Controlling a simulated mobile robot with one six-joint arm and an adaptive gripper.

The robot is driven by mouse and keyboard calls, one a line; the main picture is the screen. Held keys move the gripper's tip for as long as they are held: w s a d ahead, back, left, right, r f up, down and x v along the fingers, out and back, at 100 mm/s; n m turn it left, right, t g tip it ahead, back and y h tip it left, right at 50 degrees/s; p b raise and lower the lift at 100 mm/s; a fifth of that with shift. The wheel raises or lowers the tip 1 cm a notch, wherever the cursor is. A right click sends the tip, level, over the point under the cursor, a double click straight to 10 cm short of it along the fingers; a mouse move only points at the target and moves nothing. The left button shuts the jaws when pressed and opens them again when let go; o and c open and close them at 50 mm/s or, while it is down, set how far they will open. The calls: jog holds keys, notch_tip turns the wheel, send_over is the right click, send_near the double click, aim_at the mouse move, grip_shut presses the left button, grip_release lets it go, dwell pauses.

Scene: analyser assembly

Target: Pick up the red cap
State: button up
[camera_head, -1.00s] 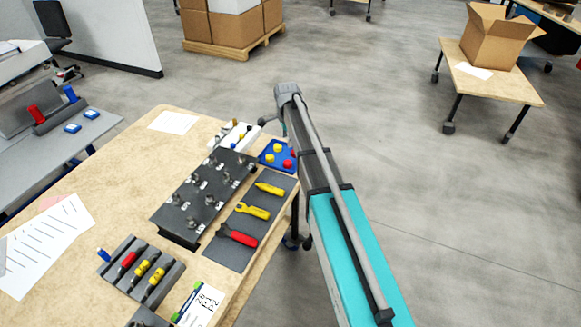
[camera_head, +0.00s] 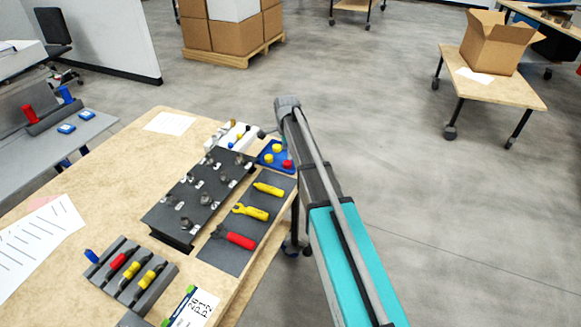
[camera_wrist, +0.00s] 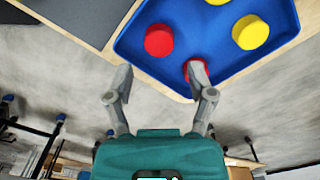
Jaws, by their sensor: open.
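A round red cap (camera_wrist: 159,40) lies in the blue tray (camera_wrist: 190,58) in the wrist view, ahead of the gap between my fingers. A second red cap (camera_wrist: 190,68) sits nearer the tray's near wall, partly hidden by my right finger. A yellow cap (camera_wrist: 250,32) is to the right, and another yellow one shows at the top edge. My gripper (camera_wrist: 161,78) is open and empty, with its fingertips near the tray's edge. In the head view, the tray (camera_head: 264,161) is at the table's right edge with one red cap (camera_head: 287,164) visible beside my arm.
A dark rack (camera_head: 200,195) with metal fittings stands left of the tray. A grey mat (camera_head: 226,255) holds yellow and red tools. A screwdriver holder (camera_head: 165,275) is at the front. Open floor lies right of the table (camera_head: 120,165).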

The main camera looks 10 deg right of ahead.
aim_at(288, 162)
dwell(0.4)
jog(key=shift+s+f+b, duration=0.1)
jog(key=shift+f+b, duration=2.5)
jog(key=c, duration=0.5)
